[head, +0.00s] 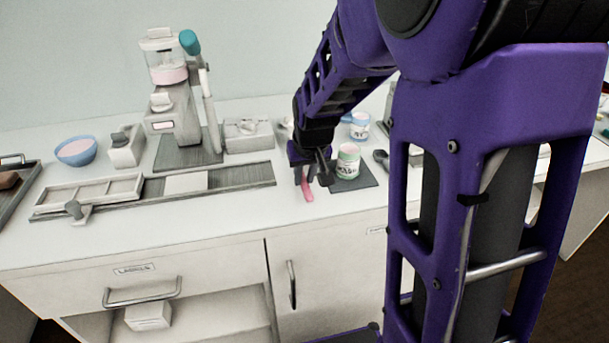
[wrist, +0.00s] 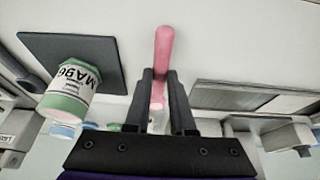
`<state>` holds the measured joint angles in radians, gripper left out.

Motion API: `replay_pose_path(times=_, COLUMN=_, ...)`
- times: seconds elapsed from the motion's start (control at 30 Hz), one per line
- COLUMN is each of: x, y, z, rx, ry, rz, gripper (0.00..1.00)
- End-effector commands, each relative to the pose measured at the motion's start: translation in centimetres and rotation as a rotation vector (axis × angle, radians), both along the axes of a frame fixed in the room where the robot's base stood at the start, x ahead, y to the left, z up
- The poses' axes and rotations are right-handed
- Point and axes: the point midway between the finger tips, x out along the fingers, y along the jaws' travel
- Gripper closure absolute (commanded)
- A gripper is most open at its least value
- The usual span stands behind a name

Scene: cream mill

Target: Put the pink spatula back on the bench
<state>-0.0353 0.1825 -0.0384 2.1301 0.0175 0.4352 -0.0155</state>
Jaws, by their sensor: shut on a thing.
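The pink spatula (head: 308,192) is held upright or slightly tilted between the fingers of my gripper (head: 304,172). In the wrist view the spatula (wrist: 163,50) runs between the two fingers of my gripper (wrist: 163,78), with its rounded pink end sticking out past the fingertips. The white bench (head: 230,215) lies below it. In the head view the pink end is just over or touching the bench top near the front; I cannot tell which. The upper part of the spatula is hidden by the gripper in the head view.
A green-and-white jar (head: 348,161) stands on a dark mat (head: 366,177) just right of my gripper. A long grey tray (head: 240,177) lies to the left, with a dosing machine (head: 172,100) behind it. Bare bench lies in front of the tray.

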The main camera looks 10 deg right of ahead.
Motion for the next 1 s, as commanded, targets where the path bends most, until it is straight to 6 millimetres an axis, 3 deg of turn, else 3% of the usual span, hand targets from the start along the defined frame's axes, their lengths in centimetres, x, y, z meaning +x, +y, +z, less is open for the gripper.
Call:
replay_pose_path(times=0.4, x=-0.01, y=0.00, z=-0.58, rx=0.000, ry=0.000, rz=0.000, gripper=1.00)
replay_pose_path(times=0.43, x=-0.01, y=0.00, z=-0.58, rx=0.000, ry=0.000, rz=0.000, gripper=0.76)
replay_pose_path(times=0.6, x=0.00, y=0.00, z=-0.57, rx=0.000, ry=0.000, rz=0.000, gripper=0.45)
replay_pose_path(times=1.0, x=0.06, y=0.00, z=-0.01, rx=0.000, ry=0.000, rz=0.000, gripper=0.43)
